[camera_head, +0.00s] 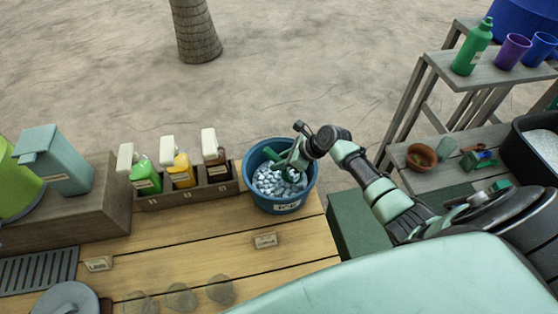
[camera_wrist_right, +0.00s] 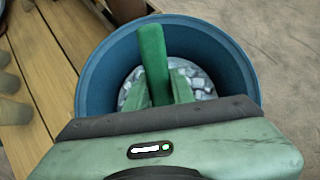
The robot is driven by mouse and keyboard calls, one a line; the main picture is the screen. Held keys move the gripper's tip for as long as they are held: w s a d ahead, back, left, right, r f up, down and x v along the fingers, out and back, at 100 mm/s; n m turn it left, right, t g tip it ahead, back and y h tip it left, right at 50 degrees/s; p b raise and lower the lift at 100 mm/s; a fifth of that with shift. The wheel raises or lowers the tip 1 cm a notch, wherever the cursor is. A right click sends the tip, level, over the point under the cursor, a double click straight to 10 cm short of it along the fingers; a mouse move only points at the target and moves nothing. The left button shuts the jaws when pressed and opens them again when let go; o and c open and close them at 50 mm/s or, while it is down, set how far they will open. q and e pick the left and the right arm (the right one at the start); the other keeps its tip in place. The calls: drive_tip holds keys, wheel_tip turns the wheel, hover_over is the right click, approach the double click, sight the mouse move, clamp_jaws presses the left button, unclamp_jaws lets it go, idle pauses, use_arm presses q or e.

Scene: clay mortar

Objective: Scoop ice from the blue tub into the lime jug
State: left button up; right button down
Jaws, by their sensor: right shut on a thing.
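The blue tub (camera_head: 249,185) stands at the right end of the wooden counter, full of pale ice cubes (camera_head: 270,182). My right gripper (camera_head: 289,168) reaches down into it from the right, shut on a green scoop (camera_head: 271,154). In the right wrist view the scoop's green handle (camera_wrist_right: 153,55) stands up between the fingers (camera_wrist_right: 164,88), inside the tub's rim (camera_wrist_right: 92,75). The scoop's bowl is hidden, so I cannot tell whether it holds ice. A lime container (camera_head: 14,195), seemingly the lime jug, is cut off at the left edge. My left gripper is not in view.
A wooden rack (camera_head: 186,193) with several bottles stands left of the tub. A teal box-like container (camera_head: 62,162) stands on a raised wooden block (camera_head: 95,215). Faint clear cups (camera_head: 180,296) are at the front. The counter's middle is mostly clear.

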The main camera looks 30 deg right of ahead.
sight(276, 156)
wheel_tip(276, 156, up, 3)
drive_tip(key=shift+r+p, duration=0.2)
drive_tip(key=shift+p, duration=0.8)
drive_tip(key=shift+r, duration=1.2)
drive_tip(key=r+g+h, duration=0.1)
drive_tip(key=w+a+r+g+h, duration=0.2)
drive_tip(key=shift+w+r+g, duration=0.15)
drive_tip(key=shift+r+g, duration=0.15)
drive_tip(key=shift+r, duration=0.05)
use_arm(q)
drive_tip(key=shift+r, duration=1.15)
use_arm(e)
drive_tip(key=shift+w+a+r+g+h, duration=0.15)
drive_tip(key=shift+r+g+h, duration=0.2)
drive_tip(key=shift+g+h, duration=0.15)
drive_tip(key=shift+w+a+r+g+h, duration=0.1)
drive_tip(key=shift+a+r+g+h, duration=0.05)
drive_tip(key=shift+r+g+h, duration=0.3)
use_arm(q)
drive_tip(key=shift+b, duration=0.3)
use_arm(e)
drive_tip(key=shift+f, duration=0.15)
